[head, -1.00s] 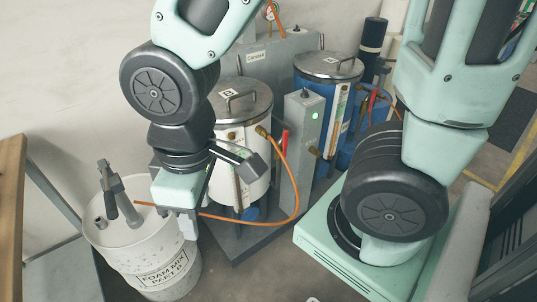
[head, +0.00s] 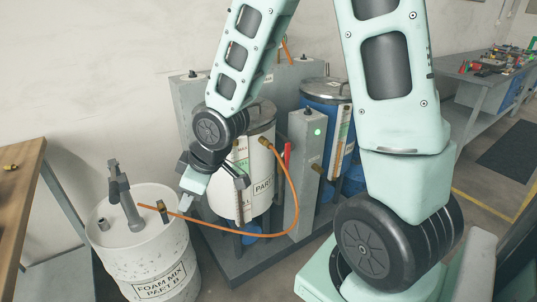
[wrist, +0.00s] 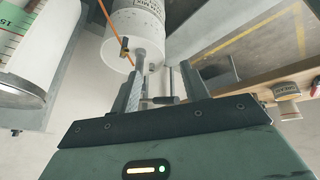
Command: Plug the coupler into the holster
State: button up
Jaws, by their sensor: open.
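The orange hose (head: 255,236) runs from the white tank to the drum top. Near its free end is a brass coupler (head: 162,209), beside the grey pump on the drum; it also shows in the wrist view (wrist: 124,46) near the drum's rim. I cannot make out the holster clearly, or whether the coupler is seated in anything. My gripper (head: 184,207) is to the right of the coupler, above the drum's right side. In the wrist view my gripper (wrist: 161,85) is open, its fingers apart, with the coupler outside them and the pump behind the gap.
The white drum (head: 150,262) carries a grey pump (head: 125,196). The white tank (head: 262,172), blue tank (head: 325,105) and grey control post (head: 304,175) stand on a grey base to the right. A wooden table (head: 18,185) is at the left, with bare floor below.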

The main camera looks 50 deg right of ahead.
jog(key=w+d+f+t+b, duration=0.35)
jog(key=w+d+f, duration=0.25)
jog(key=d, duration=0.3)
jog(key=m+t+h+b, duration=0.4)
jog(key=t+h+b, duration=0.3)
jog(key=t+b, duration=0.25)
send_near(274, 149)
jog(key=w, duration=0.3)
jog(key=shift+s+d+r+g, duration=0.1)
jog(key=shift+d+r+g, duration=0.25)
jog(key=shift+d+g, duration=0.1)
jog(key=shift+y, duration=0.4)
jog(key=shift+x, duration=4.55)
jog(key=shift+b, duration=0.5)
jog(key=shift+r, duration=0.1)
